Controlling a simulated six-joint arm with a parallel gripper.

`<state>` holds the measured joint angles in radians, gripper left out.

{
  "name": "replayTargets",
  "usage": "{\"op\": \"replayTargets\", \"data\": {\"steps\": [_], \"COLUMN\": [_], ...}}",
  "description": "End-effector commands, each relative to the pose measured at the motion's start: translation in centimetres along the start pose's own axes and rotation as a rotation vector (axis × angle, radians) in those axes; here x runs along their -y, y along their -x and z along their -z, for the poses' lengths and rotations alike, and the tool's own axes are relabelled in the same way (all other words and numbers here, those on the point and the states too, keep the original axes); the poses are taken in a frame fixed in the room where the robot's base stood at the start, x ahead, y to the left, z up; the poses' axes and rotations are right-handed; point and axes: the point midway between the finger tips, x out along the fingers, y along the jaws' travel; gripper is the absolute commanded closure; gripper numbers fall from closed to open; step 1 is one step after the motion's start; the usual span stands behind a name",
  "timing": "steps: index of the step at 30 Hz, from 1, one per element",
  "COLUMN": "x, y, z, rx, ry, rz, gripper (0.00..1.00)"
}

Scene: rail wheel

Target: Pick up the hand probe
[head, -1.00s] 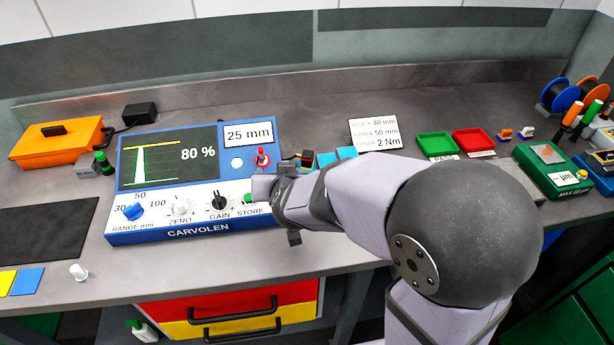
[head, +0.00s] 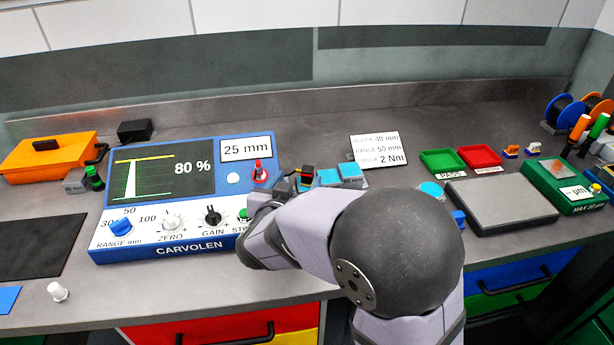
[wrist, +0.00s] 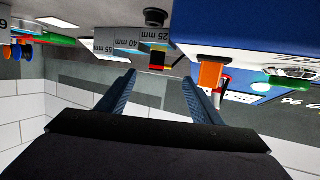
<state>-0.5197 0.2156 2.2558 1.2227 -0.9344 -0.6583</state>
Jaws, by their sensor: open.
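I cannot tell for certain which item is the hand probe. One candidate is a small dark piece (head: 307,174) with red and yellow bands, right of the blue tester (head: 170,243). The banded piece also shows between and beyond my fingers in the wrist view (wrist: 157,58). Another candidate is a green-and-black piece (head: 94,177) beside a small grey block at the tester's left. My gripper (wrist: 159,80) is open, with nothing between its fingers. In the head view my own arm mostly hides it, near the tester's right edge.
Blue-topped blocks (head: 351,173) stand right of the banded piece; the wrist view shows their size labels. An orange object (wrist: 210,74) is close to the right finger there. The tester's red switch (head: 260,170) stands up nearby. A grey plate (head: 500,200) lies farther right.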

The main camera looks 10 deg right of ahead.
Motion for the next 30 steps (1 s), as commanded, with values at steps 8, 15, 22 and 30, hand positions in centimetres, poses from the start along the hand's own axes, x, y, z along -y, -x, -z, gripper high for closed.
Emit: {"op": "replayTargets", "data": {"steps": [8,15,22,30], "x": [0.0,0.2,0.3,0.3], "y": [-1.3,-4.3,-5.3,-5.3], "z": [0.2,0.3,0.3,0.3], "rx": [0.000,0.001,0.000,0.000], "ry": [-0.001,0.000,0.000,-0.001], "rz": [-0.002,-0.002,0.002,0.002], "gripper": [0.40,0.40,0.40,0.64]}}
